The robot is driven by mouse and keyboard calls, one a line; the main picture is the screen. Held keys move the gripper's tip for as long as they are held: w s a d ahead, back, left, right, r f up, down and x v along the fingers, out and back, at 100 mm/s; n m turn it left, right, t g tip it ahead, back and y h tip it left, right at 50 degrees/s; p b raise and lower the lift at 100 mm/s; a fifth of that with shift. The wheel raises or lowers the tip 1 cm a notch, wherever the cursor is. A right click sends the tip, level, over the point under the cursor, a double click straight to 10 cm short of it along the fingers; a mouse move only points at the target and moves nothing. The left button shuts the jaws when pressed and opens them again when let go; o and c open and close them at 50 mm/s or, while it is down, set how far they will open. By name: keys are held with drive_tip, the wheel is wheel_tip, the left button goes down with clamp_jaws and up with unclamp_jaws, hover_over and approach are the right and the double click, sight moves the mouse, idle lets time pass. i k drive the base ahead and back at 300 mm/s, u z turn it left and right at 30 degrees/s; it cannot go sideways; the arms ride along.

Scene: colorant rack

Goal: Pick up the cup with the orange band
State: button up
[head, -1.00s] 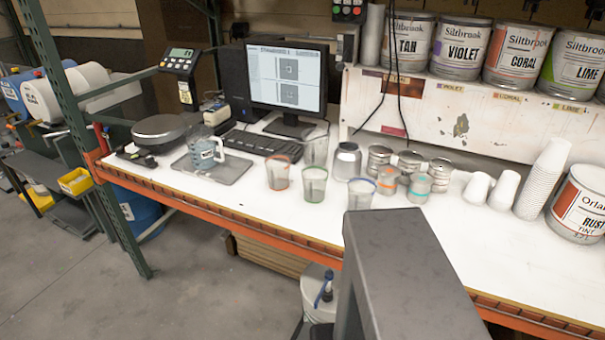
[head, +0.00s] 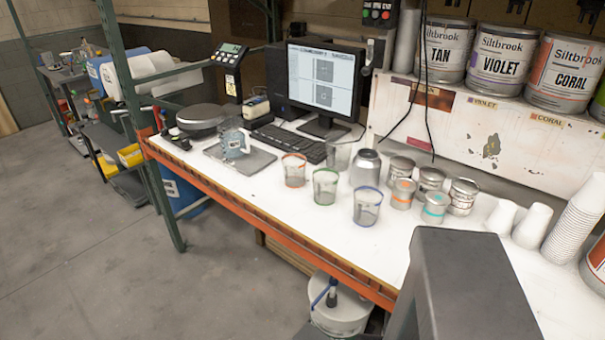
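The cup with the orange band (head: 294,170) is a clear cup with an orange rim. It stands upright on the white bench (head: 262,208), in front of the keyboard. A clear cup with a green rim (head: 325,187) stands just to its right. A clear cup with a blue rim (head: 367,207) stands further right and nearer the front edge. Another clear cup (head: 338,156) stands behind them. A dark grey part of my own arm fills the lower right, well away from the orange-banded cup. My gripper is not in view.
A jug (head: 234,144) stands on a grey tray (head: 257,160) left of the cups. A bare metal can (head: 364,167) and several small tins stand to the right, with stacked white cups (head: 573,212) beyond.

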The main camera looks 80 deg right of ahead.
sight(294, 171)
drive_tip(key=z, duration=0.65)
drive_tip(key=i, duration=1)
drive_tip(key=u, duration=0.05)
